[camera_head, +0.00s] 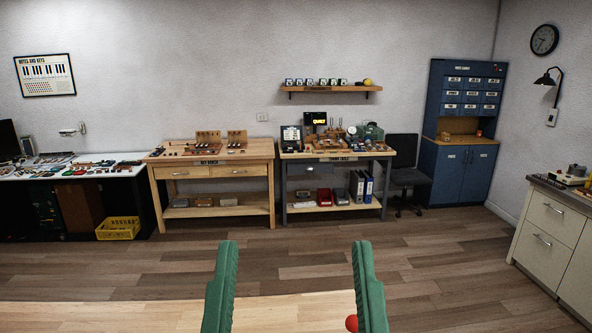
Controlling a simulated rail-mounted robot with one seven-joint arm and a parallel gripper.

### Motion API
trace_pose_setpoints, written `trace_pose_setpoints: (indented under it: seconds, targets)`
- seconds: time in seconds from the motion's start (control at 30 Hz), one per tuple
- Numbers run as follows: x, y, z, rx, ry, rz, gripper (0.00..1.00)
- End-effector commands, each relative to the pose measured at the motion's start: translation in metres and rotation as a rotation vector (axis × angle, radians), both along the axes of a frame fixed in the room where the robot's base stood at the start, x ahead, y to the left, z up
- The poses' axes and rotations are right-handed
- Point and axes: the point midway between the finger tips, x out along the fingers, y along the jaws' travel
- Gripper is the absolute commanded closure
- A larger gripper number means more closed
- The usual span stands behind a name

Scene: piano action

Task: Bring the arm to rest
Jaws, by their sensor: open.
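My gripper (295,246) shows at the bottom of the head view as two green fingers pointing up and away. The fingers stand wide apart, and nothing is between them. The rest of my arm is out of view. A small red ball (351,323) shows beside the lower part of the right finger; whether it touches the finger I cannot tell.
A white-topped bench (100,172), a wooden workbench (212,160) and a grey-framed bench (338,155) line the far wall. A black chair (408,175) and a blue cabinet (458,165) stand right of them. A drawer counter (545,235) is at right. Open floor lies between.

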Motion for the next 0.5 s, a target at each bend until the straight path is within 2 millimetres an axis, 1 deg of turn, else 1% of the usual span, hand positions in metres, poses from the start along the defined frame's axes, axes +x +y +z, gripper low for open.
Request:
trace_pose_setpoints:
  seconds: [0.03,0.07,0.1,0.2,0.3,0.33,0.4,0.5]
  targets:
    - [0.0,0.001,0.056,0.001,0.001,0.002,0.28]
    - [0.0,0.001,0.071,0.001,0.002,0.003,0.28]
    - [0.0,0.001,0.092,0.002,0.002,0.004,0.28]
    - [0.001,0.002,0.136,0.003,0.004,0.007,0.28]
    - [0.001,0.002,0.166,0.004,0.005,0.009,0.28]
    - [0.001,0.002,0.172,0.004,0.005,0.009,0.28]
    - [0.001,0.002,0.182,0.005,0.006,0.011,0.28]
    - [0.001,0.002,0.185,0.006,0.006,0.011,0.28]
